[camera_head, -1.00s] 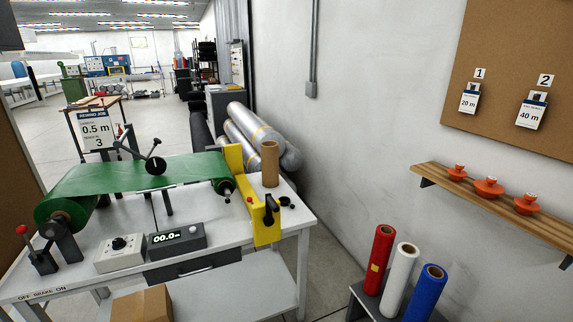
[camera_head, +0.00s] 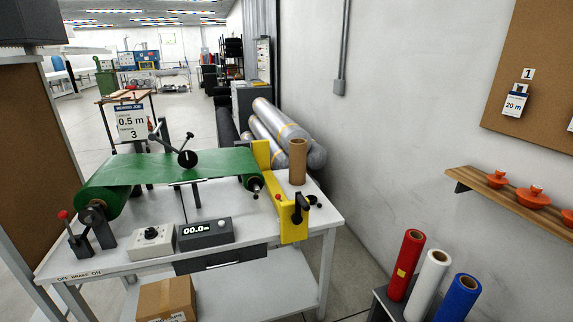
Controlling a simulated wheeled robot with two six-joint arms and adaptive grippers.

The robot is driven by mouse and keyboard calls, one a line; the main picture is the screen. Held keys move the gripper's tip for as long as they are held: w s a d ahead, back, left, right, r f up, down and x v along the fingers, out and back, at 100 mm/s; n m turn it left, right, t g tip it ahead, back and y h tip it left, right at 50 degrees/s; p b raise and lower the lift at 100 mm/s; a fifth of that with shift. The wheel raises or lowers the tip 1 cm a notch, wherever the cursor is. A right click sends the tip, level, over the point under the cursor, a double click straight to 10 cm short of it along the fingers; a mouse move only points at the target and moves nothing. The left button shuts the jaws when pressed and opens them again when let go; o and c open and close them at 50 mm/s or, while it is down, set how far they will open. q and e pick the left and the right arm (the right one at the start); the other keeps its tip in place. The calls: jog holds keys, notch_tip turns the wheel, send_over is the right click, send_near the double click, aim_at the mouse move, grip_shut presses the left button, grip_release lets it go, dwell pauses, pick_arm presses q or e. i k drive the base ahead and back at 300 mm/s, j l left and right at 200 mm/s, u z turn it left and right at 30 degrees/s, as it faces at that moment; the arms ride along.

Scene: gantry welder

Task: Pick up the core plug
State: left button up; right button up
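Orange-red plug-shaped pieces with a knob on top, which look like the core plugs, sit in a row on the wooden wall shelf (camera_head: 510,202) at the right. The left one (camera_head: 497,178) and the middle one (camera_head: 534,194) show whole. The third (camera_head: 568,215) is cut by the right picture edge. Neither of my grippers is in view.
A white rewinding table (camera_head: 110,260) with green sheet (camera_head: 165,166), yellow bracket (camera_head: 292,217) and brown core tube (camera_head: 298,162) stands at left and middle. Red (camera_head: 405,266), white (camera_head: 427,285) and blue (camera_head: 458,299) rolls stand below the shelf. A corkboard (camera_head: 550,60) hangs above.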

aim_at(532, 198)
jog(key=i+z, duration=0.15)
jog(key=z, duration=0.2)
jog(key=i+z, duration=0.2)
jog(key=z, duration=0.15)
jog(key=i+z, duration=0.15)
jog(key=z, duration=0.15)
